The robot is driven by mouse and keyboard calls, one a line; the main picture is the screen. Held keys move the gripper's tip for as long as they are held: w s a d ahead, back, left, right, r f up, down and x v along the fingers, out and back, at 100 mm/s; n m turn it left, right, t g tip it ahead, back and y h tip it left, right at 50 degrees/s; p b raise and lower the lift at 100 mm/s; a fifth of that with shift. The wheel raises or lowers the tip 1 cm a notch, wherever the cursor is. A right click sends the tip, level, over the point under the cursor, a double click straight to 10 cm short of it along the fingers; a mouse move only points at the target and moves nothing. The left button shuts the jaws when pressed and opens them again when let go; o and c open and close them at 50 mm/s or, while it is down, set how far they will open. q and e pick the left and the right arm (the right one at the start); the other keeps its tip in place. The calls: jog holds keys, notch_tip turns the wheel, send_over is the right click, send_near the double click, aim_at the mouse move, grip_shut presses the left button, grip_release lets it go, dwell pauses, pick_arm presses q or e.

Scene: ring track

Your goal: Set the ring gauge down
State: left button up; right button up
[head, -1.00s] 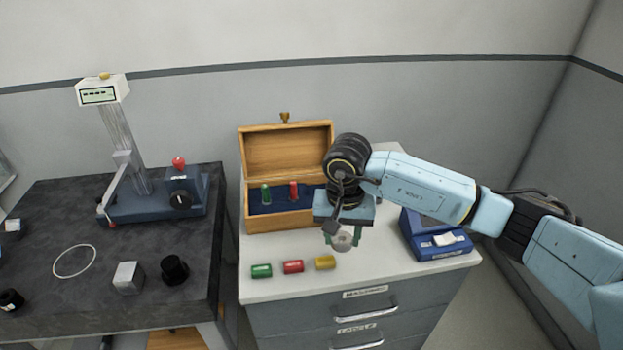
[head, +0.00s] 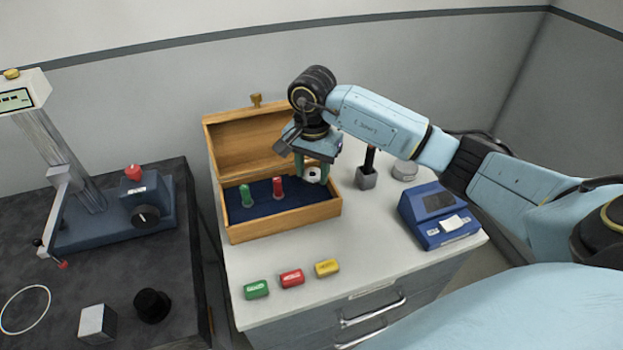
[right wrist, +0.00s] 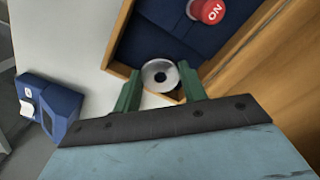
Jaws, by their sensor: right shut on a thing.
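My right gripper (head: 315,176) is shut on the ring gauge (head: 312,175), a small silver ring with a hole. In the right wrist view the ring gauge (right wrist: 160,75) sits between the two green fingers (right wrist: 162,92). The gripper holds it over the right end of the open wooden box (head: 285,229), at the box's right wall. I cannot tell how high it is above the box. The box has a dark blue lining and holds a green plug (head: 246,196) and a red plug (head: 278,188). My left gripper is not in view.
Green (head: 256,289), red (head: 291,278) and yellow (head: 327,267) blocks lie in front of the box on the white cabinet top. A blue device (head: 440,215), a grey holder (head: 366,177) and a grey disc (head: 404,170) stand to the right. A dark bench with a height gauge (head: 115,215) is left.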

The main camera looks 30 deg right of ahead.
aim_at(312, 191)
jog(key=shift+f, duration=1.6)
jog(key=shift+f, duration=0.2)
jog(key=o, duration=0.8)
jog(key=shift+r, duration=0.2)
notch_tip(312, 191, up, 12)
jog(key=shift+r, duration=0.1)
